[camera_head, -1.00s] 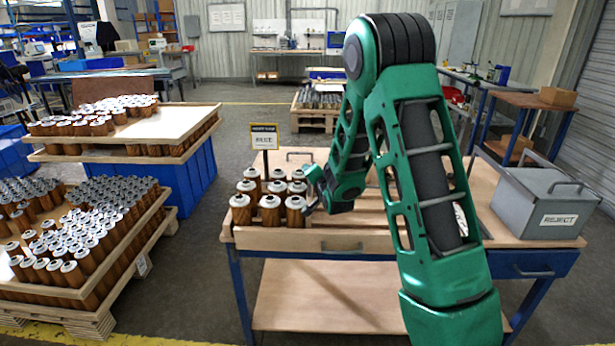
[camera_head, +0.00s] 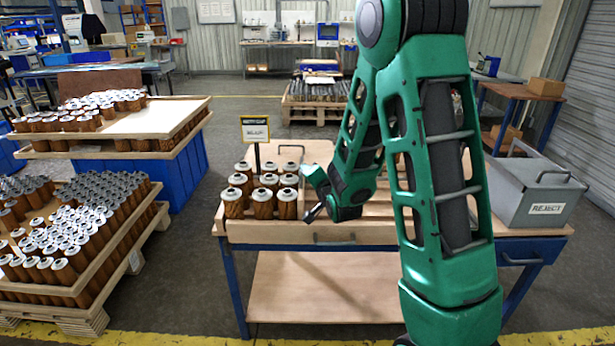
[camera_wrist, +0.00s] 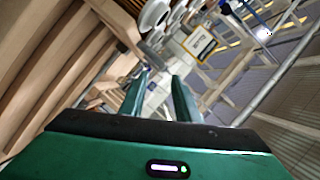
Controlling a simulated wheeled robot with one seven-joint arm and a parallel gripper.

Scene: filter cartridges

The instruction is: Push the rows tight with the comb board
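Several brown filter cartridges (camera_head: 262,203) with pale metal tops stand upright in close rows at the left end of a wooden slatted tray (camera_head: 270,232) on the workbench. My gripper (camera_head: 315,212) is just to their right, low over the tray, with a small gap to the nearest cartridge. In the wrist view its two green fingers (camera_wrist: 160,95) are apart with nothing seen between them. Cartridge tops (camera_wrist: 155,15) show beyond the fingers, and the tray's wooden slats (camera_wrist: 60,55) fill the left. I cannot pick out the comb board for sure; my arm hides much of the tray.
A sign on a post (camera_head: 255,129) stands behind the cartridges. A grey reject box (camera_head: 535,190) sits at the bench's right end. Pallets of more cartridges (camera_head: 70,240) stand on the floor at left. A lower shelf (camera_head: 320,285) is empty.

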